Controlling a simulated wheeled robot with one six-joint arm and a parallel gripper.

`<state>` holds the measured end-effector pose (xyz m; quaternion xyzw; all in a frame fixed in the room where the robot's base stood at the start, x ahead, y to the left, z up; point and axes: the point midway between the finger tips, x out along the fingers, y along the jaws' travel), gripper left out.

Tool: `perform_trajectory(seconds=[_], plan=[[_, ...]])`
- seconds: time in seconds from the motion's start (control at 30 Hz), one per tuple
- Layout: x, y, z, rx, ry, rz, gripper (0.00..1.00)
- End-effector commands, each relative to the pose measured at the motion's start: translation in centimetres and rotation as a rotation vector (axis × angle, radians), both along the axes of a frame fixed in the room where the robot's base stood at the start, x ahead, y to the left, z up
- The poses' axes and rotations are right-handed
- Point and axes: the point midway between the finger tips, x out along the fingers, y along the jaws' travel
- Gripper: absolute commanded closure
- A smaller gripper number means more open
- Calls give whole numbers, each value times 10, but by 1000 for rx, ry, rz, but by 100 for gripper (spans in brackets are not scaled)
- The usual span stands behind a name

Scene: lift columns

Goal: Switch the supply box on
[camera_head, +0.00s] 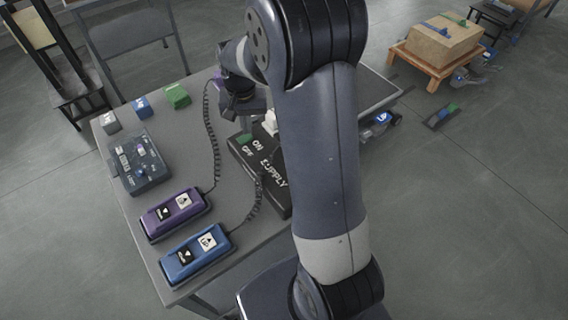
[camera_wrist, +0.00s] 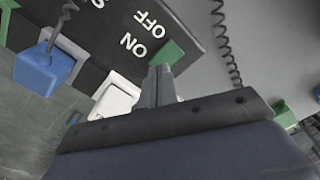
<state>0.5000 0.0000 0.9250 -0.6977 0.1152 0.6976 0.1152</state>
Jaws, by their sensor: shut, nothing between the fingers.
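The supply box (camera_head: 277,193) is a black box on the grey table, with SUPPLY, ON and OFF lettering. My arm partly covers it in the head view. In the wrist view the box face (camera_wrist: 112,47) shows OFF and ON upside down. A white switch part (camera_wrist: 114,97) sits at the ON end, and it also shows in the head view (camera_head: 270,121). A green piece (camera_wrist: 178,54) lies beside the lettering. My gripper (camera_wrist: 159,72) is shut and empty, its tips close to the green piece and right of the white part. Contact cannot be told.
Purple (camera_head: 174,214) and blue (camera_head: 195,251) handsets lie at the table's front left, with coiled cords. A dark control box (camera_head: 138,163) and small grey, blue and green blocks (camera_head: 177,96) stand behind them. A carton (camera_head: 436,43) sits on a wooden stand at back right.

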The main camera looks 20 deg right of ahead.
Motion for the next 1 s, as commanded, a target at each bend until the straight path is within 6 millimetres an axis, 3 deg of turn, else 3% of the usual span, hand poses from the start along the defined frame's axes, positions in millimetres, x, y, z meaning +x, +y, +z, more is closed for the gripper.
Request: perform_trajectory(seconds=[0.8,1.0], plan=[[0,0,-13,0,1,0,100],[-1,0,-9,0,2,0,100]])
